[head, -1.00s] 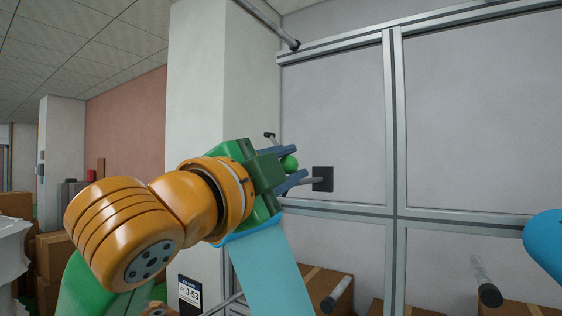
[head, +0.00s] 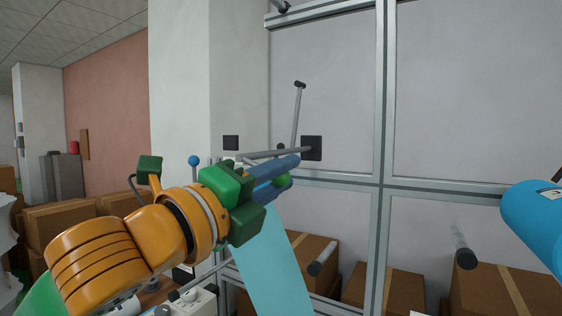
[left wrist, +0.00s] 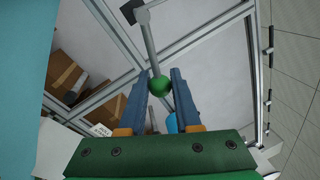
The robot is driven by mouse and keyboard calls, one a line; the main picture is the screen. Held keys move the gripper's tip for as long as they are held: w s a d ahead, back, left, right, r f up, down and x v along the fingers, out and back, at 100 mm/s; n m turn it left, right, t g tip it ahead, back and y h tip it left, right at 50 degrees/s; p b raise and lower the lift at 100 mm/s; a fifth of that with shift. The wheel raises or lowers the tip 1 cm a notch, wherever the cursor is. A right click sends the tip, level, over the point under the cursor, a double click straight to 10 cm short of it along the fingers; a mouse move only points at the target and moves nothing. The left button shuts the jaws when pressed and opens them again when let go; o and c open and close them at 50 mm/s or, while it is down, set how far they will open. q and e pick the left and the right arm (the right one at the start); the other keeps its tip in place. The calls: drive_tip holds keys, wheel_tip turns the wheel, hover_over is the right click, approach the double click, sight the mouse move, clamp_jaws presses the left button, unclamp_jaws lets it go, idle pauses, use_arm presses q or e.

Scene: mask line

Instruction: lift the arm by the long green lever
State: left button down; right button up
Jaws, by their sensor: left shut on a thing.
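The lever's green ball knob (head: 282,180) sits between the finger ends of my left gripper (head: 286,172). The left wrist view shows the knob (left wrist: 160,86) held between the two blue fingers, with a grey rod running from it toward a dark square plate (left wrist: 136,10). In the head view the black plate (head: 313,148) is on the grey panel, just right of the fingers. A grey rod with a dark end (head: 299,85) stands nearly upright above the plate; it may be the arm. The gripper hides part of the lever. My right gripper is out of view.
A blue ball on a thin rod (head: 194,160) and another black plate (head: 230,142) are left of the gripper. A light-blue cylinder (head: 535,220) juts in at the right. Metal frame bars (head: 382,120) cross the panels. Cardboard boxes (head: 385,287) stand below.

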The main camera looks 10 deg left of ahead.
use_arm(q)
drive_tip(key=shift+f+m, duration=0.25)
drive_tip(key=shift+m, duration=0.35)
drive_tip(key=shift+f, duration=0.25)
drive_tip(key=c, duration=0.8)
unclamp_jaws()
drive_tip(key=shift+c, duration=0.2)
drive_tip(key=shift+o, duration=1.1)
drive_tip(key=shift+s, duration=0.15)
drive_tip(key=shift+a+r, duration=0.1)
drive_tip(key=shift+r, duration=0.1)
drive_tip(key=b+v, duration=0.3)
drive_tip(key=v, duration=0.4)
